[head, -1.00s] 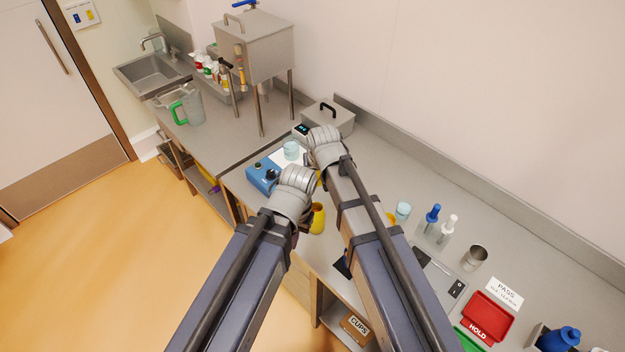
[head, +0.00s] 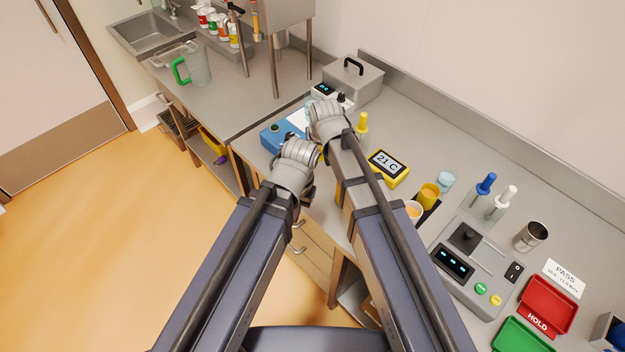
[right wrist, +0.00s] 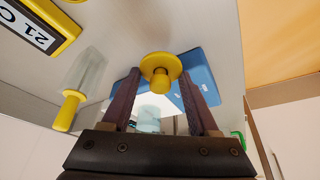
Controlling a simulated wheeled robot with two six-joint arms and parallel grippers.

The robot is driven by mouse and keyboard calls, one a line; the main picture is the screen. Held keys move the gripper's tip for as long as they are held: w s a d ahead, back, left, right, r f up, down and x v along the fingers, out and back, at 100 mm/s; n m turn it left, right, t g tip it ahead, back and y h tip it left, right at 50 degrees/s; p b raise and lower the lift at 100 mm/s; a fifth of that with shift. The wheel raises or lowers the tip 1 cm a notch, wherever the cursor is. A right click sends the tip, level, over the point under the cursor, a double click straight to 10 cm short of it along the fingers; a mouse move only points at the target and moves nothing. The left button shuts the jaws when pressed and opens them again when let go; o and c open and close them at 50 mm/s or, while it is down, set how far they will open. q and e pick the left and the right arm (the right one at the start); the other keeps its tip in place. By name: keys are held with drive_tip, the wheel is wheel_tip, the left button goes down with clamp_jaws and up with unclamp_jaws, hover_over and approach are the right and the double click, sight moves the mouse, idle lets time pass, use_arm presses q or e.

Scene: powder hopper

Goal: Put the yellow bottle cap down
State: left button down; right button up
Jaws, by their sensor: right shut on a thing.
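The yellow bottle cap (right wrist: 160,73), a round flange with a short knob, sits between the fingertips of my right gripper (right wrist: 162,80) in the right wrist view. The gripper is shut on it, and the cap appears to be above the counter near the blue device (right wrist: 201,78).
A yellow-topped dropper bottle (head: 362,128) and a yellow 21 C display (head: 388,168) stand right of my right gripper. A grey lidded box (head: 355,80) stands behind.

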drive_tip(key=shift+s+d, duration=0.1)
drive_tip(key=shift+f+b, duration=0.25)
drive_tip(key=shift+b, duration=0.05)
drive_tip(key=b, duration=0.6)
hover_over(318, 174)
drive_tip(key=s, duration=0.1)
drive_tip(key=f, duration=0.5)
drive_tip(key=shift+s+d+f, duration=0.1)
drive_tip(key=shift+s+f, duration=0.1)
drive_tip(key=shift+f, duration=0.15)
drive_tip(key=shift+f, duration=0.1)
wheel_tip(318, 174, down, 3)
drive_tip(key=b, duration=0.3)
drive_tip(key=shift+f, duration=0.2)
drive_tip(key=shift+f+b, duration=0.2)
drive_tip(key=shift+b, duration=0.15)
drive_tip(key=o, duration=1.3)
